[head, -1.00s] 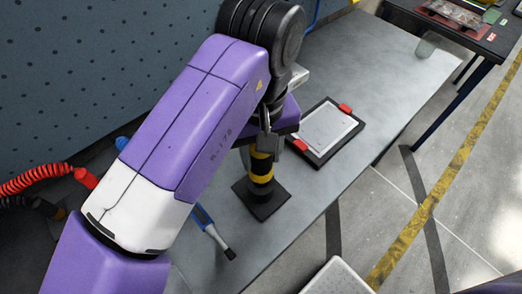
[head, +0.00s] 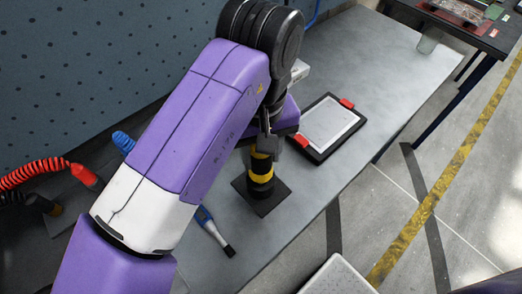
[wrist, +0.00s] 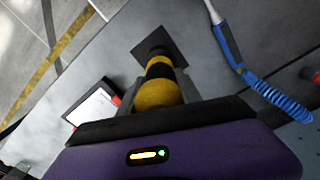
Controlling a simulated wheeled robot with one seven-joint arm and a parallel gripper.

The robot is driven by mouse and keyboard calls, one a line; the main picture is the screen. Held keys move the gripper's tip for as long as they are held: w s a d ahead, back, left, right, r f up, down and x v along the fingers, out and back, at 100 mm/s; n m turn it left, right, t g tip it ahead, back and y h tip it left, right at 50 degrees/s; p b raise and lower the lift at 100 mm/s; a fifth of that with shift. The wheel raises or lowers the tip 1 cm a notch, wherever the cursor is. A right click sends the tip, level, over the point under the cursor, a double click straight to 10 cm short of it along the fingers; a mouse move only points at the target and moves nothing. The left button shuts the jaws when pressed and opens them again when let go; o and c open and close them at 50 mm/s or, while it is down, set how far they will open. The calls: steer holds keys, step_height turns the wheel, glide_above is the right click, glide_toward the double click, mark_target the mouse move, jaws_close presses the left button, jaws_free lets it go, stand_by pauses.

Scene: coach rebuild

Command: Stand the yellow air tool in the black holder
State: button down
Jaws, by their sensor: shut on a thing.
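The yellow air tool (wrist: 157,95), with black bands, stands roughly upright over the black holder's square base (head: 266,207). The base also shows in the wrist view (wrist: 176,48). My gripper (wrist: 158,90) is shut on the tool's upper part, with a finger on each side. In the head view my gripper (head: 266,146) and arm cover the top of the tool. The tool's lower end looks lined up with the middle of the holder. I cannot tell how deep it sits or where the holder's socket begins.
A blue-handled tool (head: 212,230) lies left of the holder, and a blue coiled hose (wrist: 275,95) runs near it. A framed tablet-like panel with red clips (head: 328,125) lies to the right. A red coiled hose (head: 35,175) is at the far left.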

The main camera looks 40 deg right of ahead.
steer(key=shift+f+b, duration=0.3)
steer(key=shift+f, duration=0.25)
steer(key=c, duration=0.7)
jaws_free()
steer(key=shift+c, duration=0.2)
steer(key=shift+r, duration=3.9)
steer(key=shift+s, duration=0.1)
